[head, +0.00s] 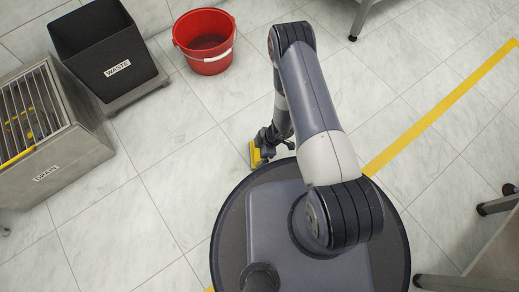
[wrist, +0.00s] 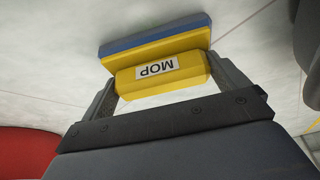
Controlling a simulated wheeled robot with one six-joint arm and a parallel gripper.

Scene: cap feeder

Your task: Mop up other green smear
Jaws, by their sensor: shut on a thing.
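The mop is a yellow block labelled MOP (wrist: 158,80) with a blue pad along its far side in the wrist view. My gripper (wrist: 165,86) is shut on its yellow grip, one finger on each side. In the head view the mop (head: 256,156) shows as a small yellow piece at the floor, left of my arm and beside my round base. My gripper (head: 267,142) is partly hidden there by the arm. I cannot tell whether the pad touches the floor.
A red bucket (head: 205,62) stands at the top, left of my arm. A black WASTE bin (head: 120,82) and a grey DRAIN box (head: 60,165) with a grate stand at the left. A yellow floor line (head: 440,108) runs at the right. The tiles left of my base are clear.

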